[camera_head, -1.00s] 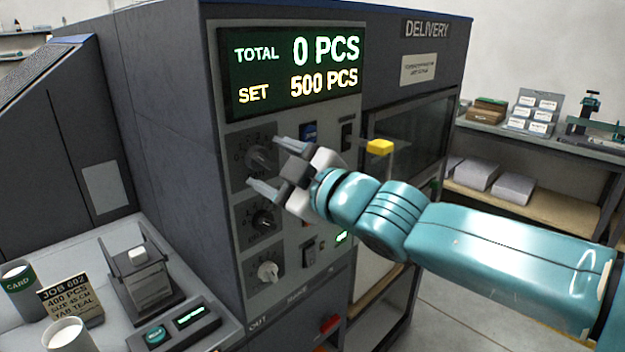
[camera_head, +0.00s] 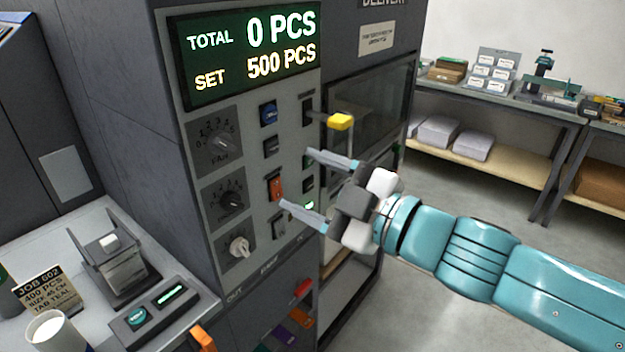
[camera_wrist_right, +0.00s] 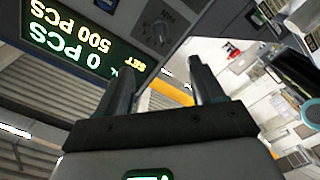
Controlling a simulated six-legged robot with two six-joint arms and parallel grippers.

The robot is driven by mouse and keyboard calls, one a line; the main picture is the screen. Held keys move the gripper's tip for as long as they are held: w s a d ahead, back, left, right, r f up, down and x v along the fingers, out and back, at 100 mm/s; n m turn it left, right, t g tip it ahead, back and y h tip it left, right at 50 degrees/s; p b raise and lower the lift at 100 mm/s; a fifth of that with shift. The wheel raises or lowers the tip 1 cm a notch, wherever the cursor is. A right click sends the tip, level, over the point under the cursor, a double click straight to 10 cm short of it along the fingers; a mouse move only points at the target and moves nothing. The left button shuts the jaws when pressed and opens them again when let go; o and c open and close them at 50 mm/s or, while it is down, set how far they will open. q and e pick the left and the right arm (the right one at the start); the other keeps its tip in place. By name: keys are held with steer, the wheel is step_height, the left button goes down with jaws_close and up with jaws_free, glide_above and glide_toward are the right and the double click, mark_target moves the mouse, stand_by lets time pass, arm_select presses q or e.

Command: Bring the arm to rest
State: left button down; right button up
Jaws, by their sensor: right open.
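My right arm comes in from the right in the head view. Its right gripper (camera_head: 318,188) is open and empty, with the two fingers spread in front of the machine's control panel (camera_head: 250,158). Whether the fingertips touch the panel I cannot tell, but they appear apart from it. The right wrist view shows both fingers (camera_wrist_right: 158,85) apart with nothing between them. The panel has knobs such as the fan knob (camera_head: 220,142), several switches and a red-orange rocker (camera_head: 276,188). The display (camera_head: 250,52) reads total 0 PCS, set 500 PCS. My left gripper is not in view.
A grey ledge (camera_head: 190,313) at the lower left holds a job card (camera_head: 50,288), a white cup (camera_head: 52,330) and a small device (camera_head: 110,262). Shelves (camera_head: 480,168) stand at the back right, with open floor before them.

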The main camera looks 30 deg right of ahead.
steer(key=w+a+f+m+g, duration=0.1)
steer(key=w+a+f+g, duration=0.15)
steer(key=f, duration=0.75)
steer(key=w+a+f+m+g, duration=0.2)
steer(key=f+g, duration=0.1)
steer(key=f, duration=0.7)
steer(key=w+a+f+m+g, duration=0.1)
steer(key=w+a+f+g, duration=0.15)
steer(key=f, duration=0.75)
steer(key=s+a+f+m+g+h, duration=0.1)
steer(key=s+f+m+g, duration=0.3)
steer(key=s+f, duration=0.5)
steer(key=s+a+f+m+g+h, duration=0.1)
steer(key=s+f+m+g, duration=0.3)
steer(key=f, duration=1.3)
steer(key=s+a+m, duration=0.1)
steer(key=s+m, duration=0.2)
steer(key=s, duration=0.3)
steer(key=shift+f+g, duration=0.3)
steer(key=shift+f, duration=0.1)
